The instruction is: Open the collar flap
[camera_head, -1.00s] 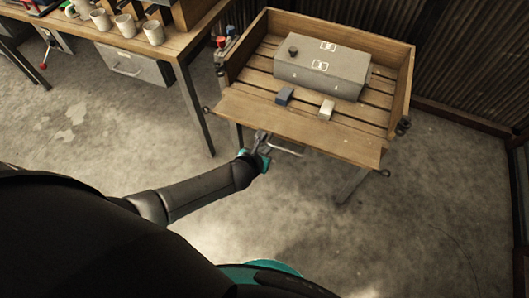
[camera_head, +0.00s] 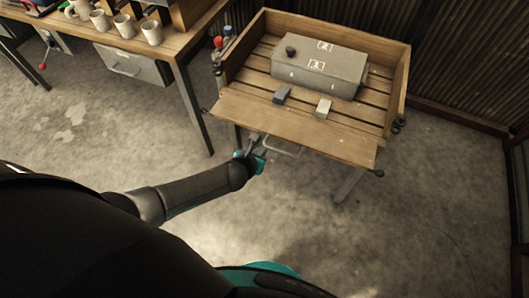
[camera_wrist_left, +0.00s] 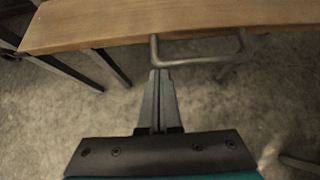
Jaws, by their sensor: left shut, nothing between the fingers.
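The collar flap (camera_head: 297,127) is the wide wooden board along the front of the wooden box-table, with a bent metal handle (camera_head: 284,150) below its front edge. I cannot tell its exact tilt. My left gripper (camera_head: 256,139) is shut and empty, beside the left end of the handle. In the left wrist view, the flap (camera_wrist_left: 180,17) crosses the top and the handle (camera_wrist_left: 205,61) sticks out below it. The shut fingertips (camera_wrist_left: 159,73) point at the handle's left end; whether they touch it is unclear. My right gripper is not in view.
A grey box (camera_head: 320,68), a dark blue block (camera_head: 282,95) and a pale block (camera_head: 323,108) rest on the slats behind the flap. A workbench (camera_head: 178,48) with mugs stands at the left. The floor (camera_head: 420,220) in front is clear.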

